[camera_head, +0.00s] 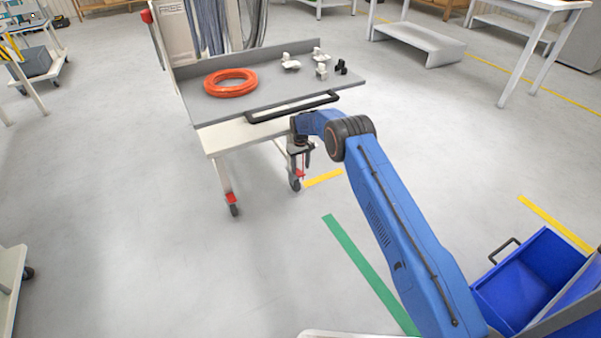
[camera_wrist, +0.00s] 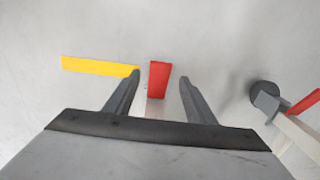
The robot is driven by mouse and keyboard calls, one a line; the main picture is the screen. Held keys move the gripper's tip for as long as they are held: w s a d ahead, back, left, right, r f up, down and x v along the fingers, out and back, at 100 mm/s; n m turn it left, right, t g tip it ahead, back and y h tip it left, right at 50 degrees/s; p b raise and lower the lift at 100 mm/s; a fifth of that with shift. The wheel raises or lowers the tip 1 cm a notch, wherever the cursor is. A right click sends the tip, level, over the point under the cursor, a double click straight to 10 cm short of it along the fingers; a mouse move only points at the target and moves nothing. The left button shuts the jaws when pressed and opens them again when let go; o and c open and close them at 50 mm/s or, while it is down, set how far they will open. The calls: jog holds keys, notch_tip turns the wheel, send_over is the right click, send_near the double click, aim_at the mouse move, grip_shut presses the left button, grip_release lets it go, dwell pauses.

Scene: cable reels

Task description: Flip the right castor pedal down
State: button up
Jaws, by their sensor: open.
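The right castor (camera_head: 296,184) is under the front right leg of the grey-topped cart. Its red pedal (camera_head: 300,173) shows just below my gripper (camera_head: 303,157). In the wrist view the red pedal (camera_wrist: 159,76) lies between the two open fingers of my gripper (camera_wrist: 160,78), with a gap on each side. The fingers hold nothing. The right castor's wheel is hidden in the wrist view. The tilt of the pedal is hard to tell. The left castor (camera_head: 234,209) with its own red pedal (camera_head: 230,197) stands apart; that castor (camera_wrist: 264,94) is at right in the wrist view.
The cart top (camera_head: 190,98) carries an orange cable coil (camera_head: 230,83) and several small fittings; a black handle (camera_head: 290,107) runs along its front edge, close to my arm. A yellow floor strip (camera_head: 323,178) lies beside the right castor. A blue bin (camera_head: 525,285) stands at lower right.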

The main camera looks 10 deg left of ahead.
aim_at(301, 174)
notch_tip(301, 174, down, 4)
jog(key=shift+f, duration=0.15)
grip_shut()
